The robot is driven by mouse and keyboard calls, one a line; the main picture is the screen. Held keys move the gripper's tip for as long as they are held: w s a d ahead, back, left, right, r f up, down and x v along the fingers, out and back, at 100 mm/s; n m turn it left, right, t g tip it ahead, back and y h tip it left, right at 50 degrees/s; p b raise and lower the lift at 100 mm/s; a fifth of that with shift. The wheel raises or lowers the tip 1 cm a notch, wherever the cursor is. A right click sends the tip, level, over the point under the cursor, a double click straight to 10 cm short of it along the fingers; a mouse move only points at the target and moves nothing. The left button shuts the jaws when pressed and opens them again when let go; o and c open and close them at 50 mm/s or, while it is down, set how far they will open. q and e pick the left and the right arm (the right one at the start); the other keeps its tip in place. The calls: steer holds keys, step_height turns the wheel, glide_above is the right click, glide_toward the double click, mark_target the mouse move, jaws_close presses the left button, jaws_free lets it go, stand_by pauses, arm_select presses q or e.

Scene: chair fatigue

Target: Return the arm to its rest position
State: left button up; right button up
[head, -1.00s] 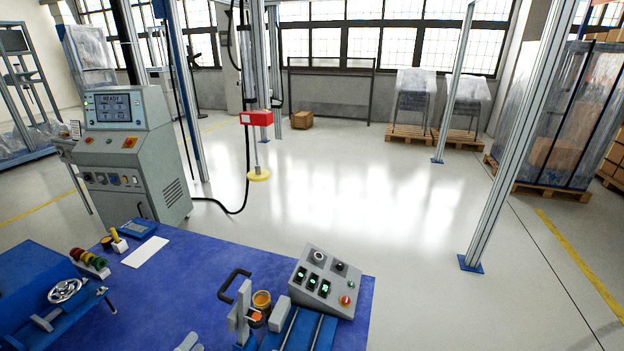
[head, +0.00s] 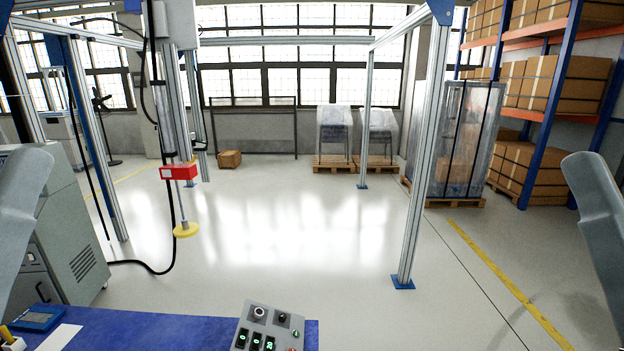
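A grey link of my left arm (head: 22,215) stands raised at the left edge of the head view, in front of the grey cabinet. A grey link of my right arm (head: 601,215) stands raised at the right edge. Both links are cut off by the picture edges. Neither gripper is in view, so I cannot see their fingers or anything in them.
The blue table (head: 150,330) shows at the bottom with a control box (head: 262,328) on it. A grey cabinet (head: 70,235) stands at left. An aluminium frame holds a red unit (head: 179,172) above a yellow disc (head: 186,229). The middle floor is clear.

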step_height(320, 180, up, 38)
steer(key=p, duration=3.8)
steer(key=shift+f, duration=0.1)
